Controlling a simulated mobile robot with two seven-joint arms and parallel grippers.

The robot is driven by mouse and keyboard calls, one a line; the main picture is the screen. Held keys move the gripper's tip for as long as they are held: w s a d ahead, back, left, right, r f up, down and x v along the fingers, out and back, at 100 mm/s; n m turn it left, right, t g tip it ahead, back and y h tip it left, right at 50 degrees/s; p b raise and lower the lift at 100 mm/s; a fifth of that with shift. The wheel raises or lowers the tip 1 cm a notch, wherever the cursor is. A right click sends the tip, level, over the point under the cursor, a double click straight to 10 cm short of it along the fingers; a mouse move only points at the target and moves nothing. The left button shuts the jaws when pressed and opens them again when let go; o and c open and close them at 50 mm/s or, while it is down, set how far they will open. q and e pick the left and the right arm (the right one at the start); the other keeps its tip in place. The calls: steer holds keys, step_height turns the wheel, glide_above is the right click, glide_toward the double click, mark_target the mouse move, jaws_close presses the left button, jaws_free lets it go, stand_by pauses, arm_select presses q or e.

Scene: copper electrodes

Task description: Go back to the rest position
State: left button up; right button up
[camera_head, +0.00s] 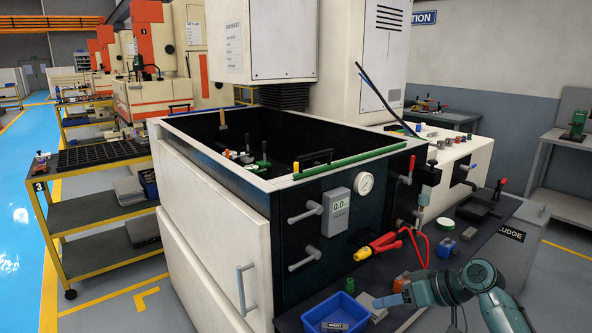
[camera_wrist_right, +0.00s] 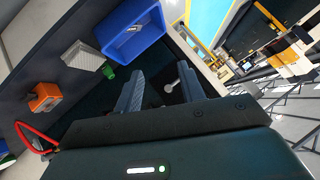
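My right gripper (camera_head: 384,301) is above the dark bench at the lower right in the head view, pointing left. In the right wrist view its two fingers (camera_wrist_right: 160,92) stand apart with nothing gripped between them. A silver handle end shows beyond the gap. A blue bin (camera_head: 335,314) sits just left of the gripper; it also shows in the wrist view (camera_wrist_right: 132,30). An orange-brown block (camera_head: 402,282) lies behind the gripper and also shows in the wrist view (camera_wrist_right: 45,97). My left gripper is not in view.
The open machine tank (camera_head: 337,252) with protruding handles stands left of the bench. A red-handled tool with a yellow end (camera_head: 377,245) and a pale block (camera_head: 372,304) are near the gripper. A yellow cart (camera_head: 100,218) stands far left, beside clear blue floor.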

steer(key=w+d+r+m+t+h, duration=0.2)
steer(key=w+d+m+t+h, duration=0.1)
steer(key=w+d+t+h, duration=0.55)
steer(key=w+d+r+t+h, duration=0.3)
steer(key=d+r+t, duration=0.1)
steer(key=d+r, duration=0.4)
steer(key=s+a+f+n+g+y, duration=0.1)
steer(key=s+a+f+g+y, duration=0.1)
steer(key=s+a+f, duration=0.7)
steer(key=s+a+f+n+g+y, duration=0.1)
steer(key=s+a+f+g+y, duration=0.1)
steer(key=s+a+f, duration=0.55)
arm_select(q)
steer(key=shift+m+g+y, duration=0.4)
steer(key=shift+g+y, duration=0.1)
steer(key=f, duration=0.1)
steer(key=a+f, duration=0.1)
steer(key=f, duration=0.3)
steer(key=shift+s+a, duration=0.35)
arm_select(e)
steer(key=s+a+f+g, duration=0.1)
steer(key=s+a+f, duration=0.1)
steer(key=s, duration=0.5)
steer(key=s+a+f+g+y, duration=0.1)
steer(key=s+f, duration=0.3)
steer(key=s, duration=0.4)
steer(key=s+a+f+m+g+y, duration=0.1)
steer(key=s+a+f, duration=0.2)
steer(key=s, duration=0.5)
steer(key=shift+f, duration=0.25)
